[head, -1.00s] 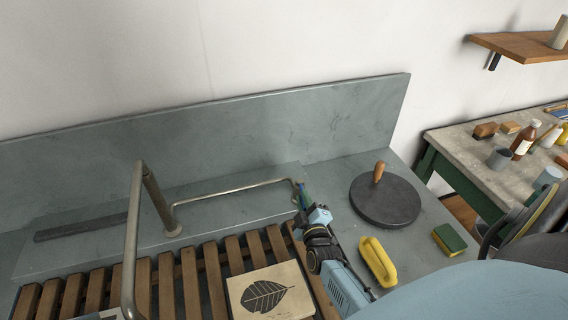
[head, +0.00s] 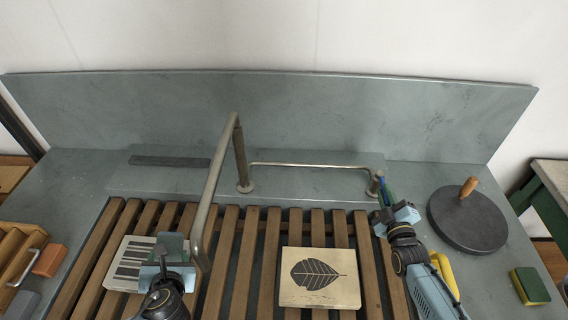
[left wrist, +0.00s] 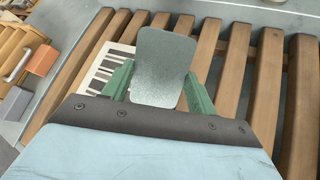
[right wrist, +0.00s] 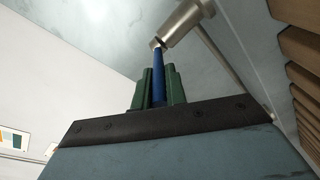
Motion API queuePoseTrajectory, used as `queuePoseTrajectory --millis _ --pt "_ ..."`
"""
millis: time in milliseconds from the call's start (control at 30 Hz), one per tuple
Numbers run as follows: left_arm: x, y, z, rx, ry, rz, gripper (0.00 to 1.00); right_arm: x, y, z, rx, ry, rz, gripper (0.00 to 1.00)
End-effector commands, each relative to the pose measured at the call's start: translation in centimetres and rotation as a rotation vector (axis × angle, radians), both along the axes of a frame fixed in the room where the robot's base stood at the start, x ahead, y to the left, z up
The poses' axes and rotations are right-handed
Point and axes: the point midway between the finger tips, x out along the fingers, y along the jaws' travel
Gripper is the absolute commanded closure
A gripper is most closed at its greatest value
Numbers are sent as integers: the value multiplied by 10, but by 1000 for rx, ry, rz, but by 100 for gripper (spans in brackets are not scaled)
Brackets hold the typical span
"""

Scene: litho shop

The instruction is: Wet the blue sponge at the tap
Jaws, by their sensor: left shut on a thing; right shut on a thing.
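My left gripper (head: 170,262) is shut on a flat, rounded grey-teal slab, which looks like the sponge (head: 173,246). It also shows between the green fingers in the left wrist view (left wrist: 160,68). It is above the wooden slats, just left of the tap spout's (head: 203,225) downturned end in the head view. No water shows. My right gripper (head: 385,203) is shut on a blue lever (right wrist: 158,78). The lever joins the metal valve (right wrist: 185,22) at the right end of the tap's pipe (head: 310,166).
A leaf print block (head: 318,292) and a striped block (head: 122,272) lie on the slats. A round dark disc (head: 467,226), a yellow object (head: 446,270) and a green-yellow sponge (head: 530,286) are at right. A wooden rack (head: 18,250) and orange block (head: 49,259) are at left.

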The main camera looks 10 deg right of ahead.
Motion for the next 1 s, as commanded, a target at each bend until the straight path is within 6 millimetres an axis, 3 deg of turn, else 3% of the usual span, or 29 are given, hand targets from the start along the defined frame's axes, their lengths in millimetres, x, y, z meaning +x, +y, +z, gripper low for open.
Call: queuePoseTrajectory --millis 200,233,367,733,1000 --pt "1 -1 0 0 0 -2 61 0 0 1 -2 -2 0 100" --pt "1 -1 0 0 0 -2 61 0 0 1 -2 -2 0 83" --pt "1 -1 0 0 0 -2 61 0 0 1 -2 -1 -1 66" --pt "0 -1 1 0 0 -2 61 -5 0 0 -1 2 -2 65" --pt "0 -1 3 0 0 -2 61 -51 5 -1 -1 3 -2 65"
